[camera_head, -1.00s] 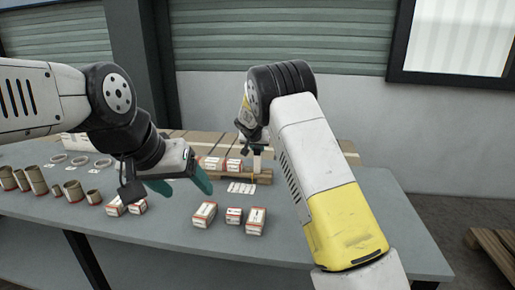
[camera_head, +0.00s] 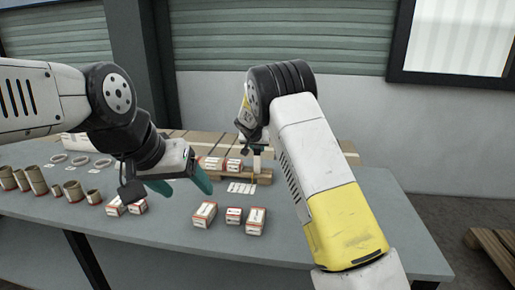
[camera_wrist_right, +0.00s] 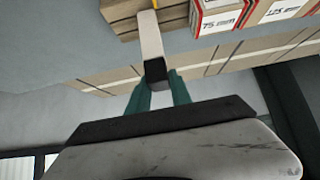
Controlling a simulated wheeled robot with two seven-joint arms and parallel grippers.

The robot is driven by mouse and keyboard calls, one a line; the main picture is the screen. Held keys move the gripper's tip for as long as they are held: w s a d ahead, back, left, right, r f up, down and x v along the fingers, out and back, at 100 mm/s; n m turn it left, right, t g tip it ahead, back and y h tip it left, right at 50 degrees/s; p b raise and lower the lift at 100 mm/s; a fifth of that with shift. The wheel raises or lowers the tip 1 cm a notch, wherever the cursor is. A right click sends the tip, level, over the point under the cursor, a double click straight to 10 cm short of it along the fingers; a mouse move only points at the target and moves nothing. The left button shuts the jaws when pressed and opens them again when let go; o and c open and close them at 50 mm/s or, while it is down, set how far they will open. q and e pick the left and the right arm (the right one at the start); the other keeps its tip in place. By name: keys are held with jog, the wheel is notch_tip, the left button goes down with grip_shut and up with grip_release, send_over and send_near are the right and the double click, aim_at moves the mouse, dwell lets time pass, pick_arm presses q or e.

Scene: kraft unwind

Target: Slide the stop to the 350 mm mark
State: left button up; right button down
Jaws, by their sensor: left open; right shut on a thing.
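The stop looks like a pale upright piece with a black end; in the right wrist view the stop (camera_wrist_right: 152,38) stands between the green fingers. My right gripper (camera_wrist_right: 160,82) is shut on its black end. In the head view the pale piece (camera_head: 257,160) shows below my right wrist, whose fingers I cannot make out there. A long tan rail with dark cross lines (camera_wrist_right: 225,55) runs behind the fingers; I cannot read a 350 mm mark. My left gripper (camera_head: 184,186) is open and empty above the table, left of the stop.
On the grey table (camera_head: 330,225) stand several small white-and-red boxes (camera_head: 204,214), cardboard tubes (camera_head: 37,180) and pale rings (camera_head: 80,161). A small wooden pallet (camera_head: 245,176) with boxes stands near the stop. White label cards (camera_head: 242,188) lie in front of it.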

jog(key=shift+a, duration=0.1)
jog(key=a, duration=0.5)
jog(key=shift+w, duration=0.4)
jog(key=c, duration=1.2)
grip_release()
jog(key=shift+d, duration=0.1)
jog(key=shift+o, duration=0.2)
jog(key=shift+s+r, duration=0.1)
jog(key=v, duration=0.7)
jog(key=shift+s+r, duration=0.15)
jog(key=shift+s, duration=0.05)
